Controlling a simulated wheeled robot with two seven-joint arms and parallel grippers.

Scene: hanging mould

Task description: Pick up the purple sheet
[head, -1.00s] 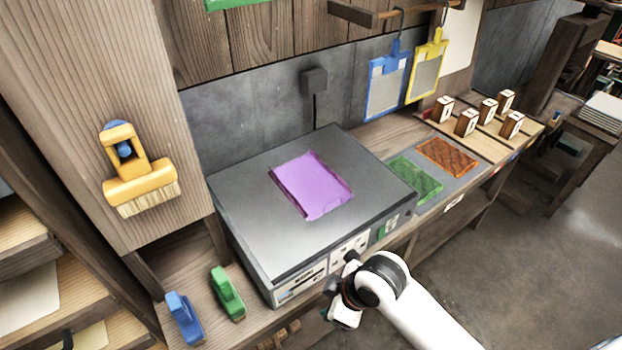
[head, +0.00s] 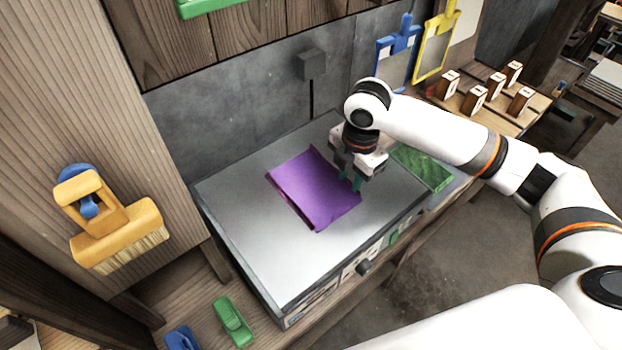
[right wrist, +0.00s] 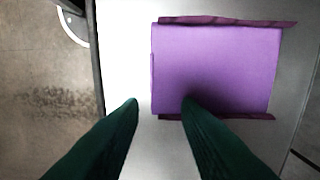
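The purple sheet (head: 312,188) lies on the grey metal top of a box-like unit (head: 245,225), with two opposite edges turned up. In the right wrist view the sheet (right wrist: 220,68) lies just beyond the fingertips. My right gripper (head: 354,182) is over the sheet's right edge in the head view. Its green fingers are apart with nothing between them; in the wrist view the right gripper (right wrist: 160,102) has one finger reaching over the sheet's near-left part and the other beside it. Whether a finger touches the sheet I cannot tell. My left gripper is not in view.
A green textured sheet (head: 425,167) lies right of the unit. Several small wooden blocks (head: 473,99) stand farther right. Blue (head: 396,65) and yellow (head: 435,45) frames hang at the back. A yellow brush (head: 115,225) hangs at left; a green clip-like object (head: 232,322) lies below.

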